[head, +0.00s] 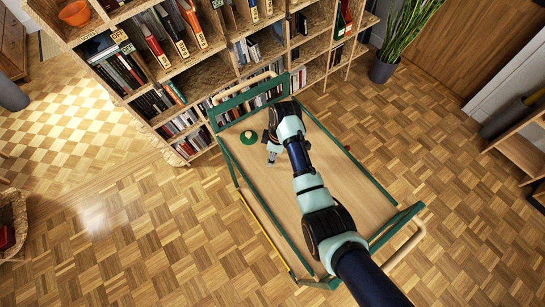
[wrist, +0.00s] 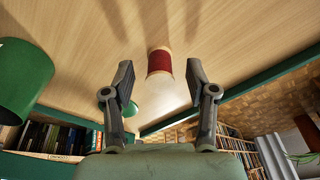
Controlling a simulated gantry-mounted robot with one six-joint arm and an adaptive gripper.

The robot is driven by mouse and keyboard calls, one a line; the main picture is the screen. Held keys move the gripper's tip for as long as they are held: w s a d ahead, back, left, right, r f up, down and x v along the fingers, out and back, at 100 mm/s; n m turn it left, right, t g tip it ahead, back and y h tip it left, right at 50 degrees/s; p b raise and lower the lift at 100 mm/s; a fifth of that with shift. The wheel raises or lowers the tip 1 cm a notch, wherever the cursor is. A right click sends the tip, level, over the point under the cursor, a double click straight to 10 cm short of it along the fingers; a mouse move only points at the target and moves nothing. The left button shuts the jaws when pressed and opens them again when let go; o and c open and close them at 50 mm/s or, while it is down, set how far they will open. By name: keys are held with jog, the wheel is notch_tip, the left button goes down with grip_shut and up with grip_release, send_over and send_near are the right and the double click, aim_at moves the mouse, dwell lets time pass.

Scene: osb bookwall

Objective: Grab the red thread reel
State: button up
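The red thread reel (wrist: 160,63) shows in the wrist view as a red band with a pale end above it. It is beyond and between the fingertips, with wood surface around it. A whitish rounded shape (wrist: 165,98) overlaps its lower end; I cannot tell what it is. My gripper (wrist: 160,82) is open, with one finger on each side and nothing held. In the head view my gripper (head: 272,157) is over the left part of the green-framed cart (head: 350,202). I cannot clearly make out the reel there; a small red speck shows at the cart's right edge.
A green round object (head: 248,137) stands on the cart left of my gripper. In the wrist view a large green cylinder (wrist: 22,80) is at left, and a small green item (wrist: 104,94) shows by the left finger. A bookshelf (head: 205,78) stands behind the cart.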

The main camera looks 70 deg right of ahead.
jog(key=c, duration=1)
jog(key=shift+o, duration=0.2)
notch_tip(320, 180, up, 20)
jog(key=p, duration=0.9)
